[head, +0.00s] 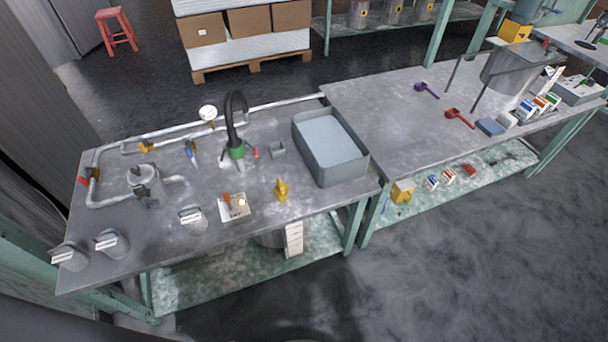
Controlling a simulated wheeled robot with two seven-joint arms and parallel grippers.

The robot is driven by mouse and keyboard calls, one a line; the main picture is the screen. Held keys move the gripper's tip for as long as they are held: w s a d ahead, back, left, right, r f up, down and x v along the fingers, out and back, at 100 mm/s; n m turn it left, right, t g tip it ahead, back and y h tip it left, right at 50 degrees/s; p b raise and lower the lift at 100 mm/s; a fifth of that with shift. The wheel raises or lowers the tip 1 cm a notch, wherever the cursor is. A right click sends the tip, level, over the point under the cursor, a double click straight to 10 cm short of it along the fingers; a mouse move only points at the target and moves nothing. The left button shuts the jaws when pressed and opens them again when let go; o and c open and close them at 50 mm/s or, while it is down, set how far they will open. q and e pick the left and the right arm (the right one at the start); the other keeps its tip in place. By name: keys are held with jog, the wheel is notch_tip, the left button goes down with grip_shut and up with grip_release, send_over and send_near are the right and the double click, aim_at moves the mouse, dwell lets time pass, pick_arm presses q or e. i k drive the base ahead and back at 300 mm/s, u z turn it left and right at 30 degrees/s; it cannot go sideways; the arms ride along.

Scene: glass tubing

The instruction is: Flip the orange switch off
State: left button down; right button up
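A small orange switch lever (227,199) stands on a pale control plate (236,214) near the front edge of the left workbench. A small yellowish-orange knob or lamp (241,203) is beside it on the same plate. The plate carries dark lettering too small to read. The lever appears roughly upright; I cannot tell its on or off position. Neither of my grippers is in view.
Several grey scoop-like containers, one (193,219) left of the plate, stand along the bench front. A yellow object (281,190) is to the right, near a grey basin (330,178). A black-hosed green fitting (236,149) and metal piping (120,153) stand behind.

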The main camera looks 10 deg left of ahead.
aim_at(225, 195)
jog(key=u, duration=0.35)
jog(key=k, duration=1.1)
jog(key=z, duration=0.35)
